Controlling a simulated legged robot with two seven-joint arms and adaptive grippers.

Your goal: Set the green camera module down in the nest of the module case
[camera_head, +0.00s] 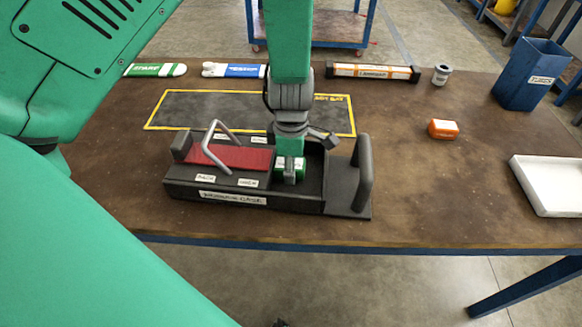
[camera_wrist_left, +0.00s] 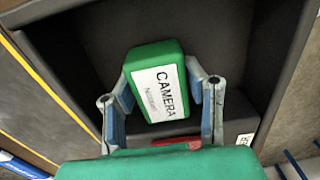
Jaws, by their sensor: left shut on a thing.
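The green camera module (camera_head: 281,164) is in my left gripper (camera_head: 291,176), within the outline of the dark open nest (camera_head: 312,185) of the module case (camera_head: 295,203). In the left wrist view the module (camera_wrist_left: 158,60) shows its white CAMERA label, tilted a little, between the fingers of my left gripper (camera_wrist_left: 163,100). The fingers are closed on its sides. Dark nest walls surround it; I cannot tell whether its underside touches the nest floor. My right gripper is not in view.
A bent metal handle (camera_head: 212,150) stands over a red panel (camera_head: 240,157) in the case's left part. A black upright handle (camera_head: 365,172) is at its right end. A yellow-bordered mat (camera_head: 185,108) lies behind. An orange block (camera_head: 443,129) and white tray (camera_head: 545,185) sit right.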

